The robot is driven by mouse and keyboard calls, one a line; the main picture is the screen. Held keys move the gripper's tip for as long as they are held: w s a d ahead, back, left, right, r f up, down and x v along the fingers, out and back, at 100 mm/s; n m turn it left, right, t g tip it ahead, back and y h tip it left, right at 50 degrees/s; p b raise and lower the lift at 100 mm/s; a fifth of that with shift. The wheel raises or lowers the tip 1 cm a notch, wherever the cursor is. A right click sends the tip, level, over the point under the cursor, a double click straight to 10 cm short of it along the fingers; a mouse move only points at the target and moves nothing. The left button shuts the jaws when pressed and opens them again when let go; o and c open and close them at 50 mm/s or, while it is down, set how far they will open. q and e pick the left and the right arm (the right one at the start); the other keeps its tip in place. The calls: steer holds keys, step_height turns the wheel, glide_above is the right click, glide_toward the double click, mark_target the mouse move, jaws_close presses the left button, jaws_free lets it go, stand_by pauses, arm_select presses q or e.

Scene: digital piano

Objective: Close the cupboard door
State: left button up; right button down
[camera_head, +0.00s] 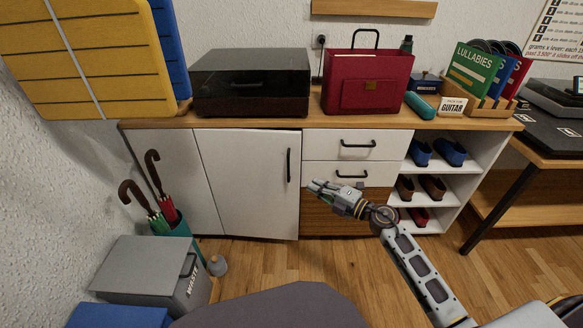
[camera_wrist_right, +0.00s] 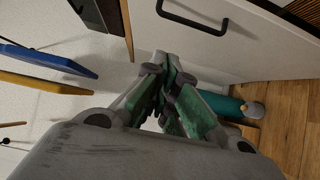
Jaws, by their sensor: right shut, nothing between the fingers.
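The white cupboard door (camera_head: 245,182) is in the middle of the cabinet, with a black upright handle (camera_head: 289,165) near its right edge. A thin dark gap shows along its top, and its lower right corner sits a little forward of the cabinet front, so it looks slightly ajar. My right gripper (camera_head: 313,187) is shut and empty, just right of the door's right edge, below the handle's height. In the right wrist view the shut fingers (camera_wrist_right: 168,80) point toward the white door (camera_wrist_right: 240,55) and its handle (camera_wrist_right: 205,18); contact cannot be told. My left gripper is not in view.
Right of the door are white drawers (camera_head: 355,146) and open shoe shelves (camera_head: 433,168). An umbrella stand (camera_head: 180,243) and a grey waste bin (camera_head: 150,270) stand at the lower left. A small grey object (camera_head: 217,265) lies on the floor before the door. Wooden floor (camera_head: 270,262) is otherwise clear there.

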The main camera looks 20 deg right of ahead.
mark_target(294, 160)
steer(key=shift+w+a, duration=0.1)
